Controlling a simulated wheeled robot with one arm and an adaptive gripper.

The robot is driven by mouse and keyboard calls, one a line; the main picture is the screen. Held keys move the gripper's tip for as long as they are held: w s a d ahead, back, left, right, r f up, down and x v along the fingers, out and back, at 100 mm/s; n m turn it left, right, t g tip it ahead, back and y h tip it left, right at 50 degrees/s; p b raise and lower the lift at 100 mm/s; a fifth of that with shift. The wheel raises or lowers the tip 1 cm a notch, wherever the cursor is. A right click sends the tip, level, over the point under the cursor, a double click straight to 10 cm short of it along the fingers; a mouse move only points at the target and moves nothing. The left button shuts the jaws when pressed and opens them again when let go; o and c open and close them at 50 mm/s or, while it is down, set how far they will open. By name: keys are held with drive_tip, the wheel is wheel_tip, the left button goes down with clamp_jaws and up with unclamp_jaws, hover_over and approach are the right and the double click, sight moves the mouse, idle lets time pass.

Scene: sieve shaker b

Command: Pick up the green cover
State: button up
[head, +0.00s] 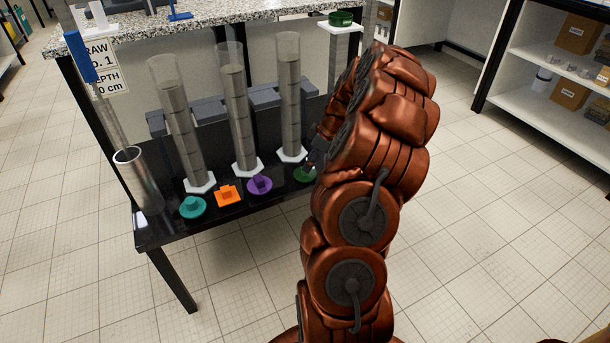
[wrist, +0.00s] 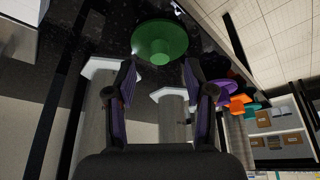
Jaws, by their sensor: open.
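The green cover (head: 304,175) lies on the black shelf at the right end of a row of covers, partly hidden by my gripper (head: 313,160) in the head view. In the wrist view the green cover (wrist: 160,38) is a round disc with a raised round knob, just beyond the fingertips and roughly centred between them. My gripper (wrist: 157,68) is open with nothing between its fingers. Whether a finger touches the cover cannot be told.
Teal (head: 192,207), orange (head: 228,194) and purple (head: 259,185) covers lie left of it on the black shelf (head: 165,236). Several clear cylinders, one at the middle (head: 238,110), stand behind. A metal tube (head: 139,180) leans at left. A green round piece (head: 341,18) sits higher at the back.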

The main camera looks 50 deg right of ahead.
drive_tip(key=x, duration=0.4)
drive_tip(key=shift+b, duration=0.3)
drive_tip(key=shift+r, duration=0.1)
drive_tip(key=c, duration=0.9)
